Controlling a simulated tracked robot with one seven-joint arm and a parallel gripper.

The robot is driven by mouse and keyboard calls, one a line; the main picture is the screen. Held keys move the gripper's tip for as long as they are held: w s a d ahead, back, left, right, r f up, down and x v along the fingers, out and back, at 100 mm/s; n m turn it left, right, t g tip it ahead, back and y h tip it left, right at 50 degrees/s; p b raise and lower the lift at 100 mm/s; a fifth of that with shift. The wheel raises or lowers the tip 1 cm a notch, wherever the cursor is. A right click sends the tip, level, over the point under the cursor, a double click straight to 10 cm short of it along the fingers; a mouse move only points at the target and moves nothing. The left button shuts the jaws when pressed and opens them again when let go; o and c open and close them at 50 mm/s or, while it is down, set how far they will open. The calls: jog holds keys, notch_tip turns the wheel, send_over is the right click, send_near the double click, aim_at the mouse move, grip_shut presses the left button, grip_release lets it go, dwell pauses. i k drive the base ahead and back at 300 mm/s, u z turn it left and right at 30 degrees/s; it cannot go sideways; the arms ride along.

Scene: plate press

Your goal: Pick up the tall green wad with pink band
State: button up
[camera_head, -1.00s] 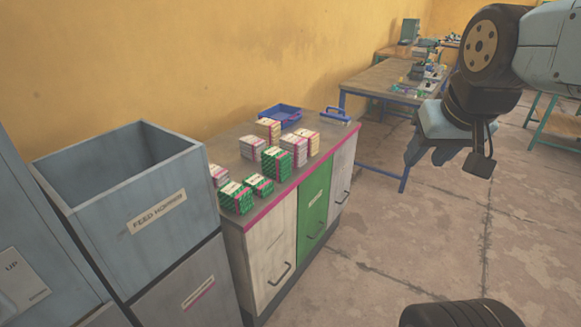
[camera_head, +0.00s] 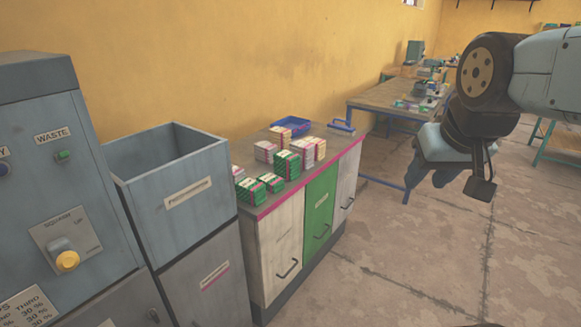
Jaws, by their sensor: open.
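Several green wads stand among the wads on the cabinet top (camera_head: 345,146). The tallest green wad (camera_head: 287,165) stands behind a short green wad (camera_head: 272,182). Another green wad (camera_head: 251,191) stands at the front left corner. Pink shows on the green wads, but at this size I cannot tell which bands are whose. My gripper (camera_head: 431,177) is open and empty. It hangs at the right of the picture, well apart from the wads, with the fingers partly hidden.
White and pink wads (camera_head: 265,151) and a blue tray (camera_head: 292,126) are also on the cabinet top. A grey hopper (camera_head: 180,190) and a control panel (camera_head: 65,190) stand on the left. A workbench (camera_head: 400,100) is behind. The floor (camera_head: 420,260) at right is clear.

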aim_at(286, 165)
jog(key=u, duration=0.1)
jog(key=i, duration=0.9)
jog(key=z, duration=0.1)
